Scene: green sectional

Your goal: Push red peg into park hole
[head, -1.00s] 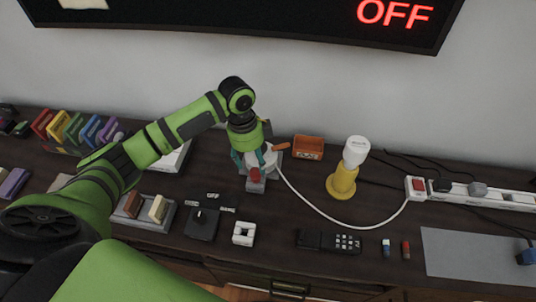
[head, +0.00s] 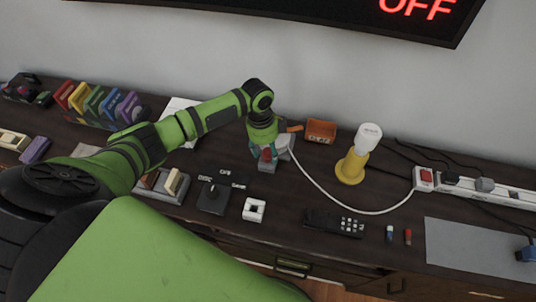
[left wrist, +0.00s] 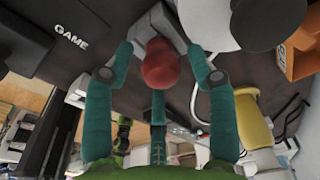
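A red rounded piece (left wrist: 160,63) sits between my left fingertips in the left wrist view. It also shows in the head view (head: 267,155), at a grey block (head: 267,168); I cannot tell if this is the task's red peg. My left gripper (head: 266,151) points down there. Its teal fingers (left wrist: 160,60) stand apart on both sides of the red piece, with gaps. A small red piece (head: 407,237) lies at the right beside a blue and white one (head: 389,233). I cannot make out which opening is the park hole. My right gripper is not in view.
A white rounded object (head: 284,142) with a cable stands close right of the gripper. An orange box (head: 321,131), a yellow lamp (head: 351,168) and a power strip (head: 489,190) are farther right. A black lever plate (head: 212,197) and a white square piece (head: 255,209) lie in front.

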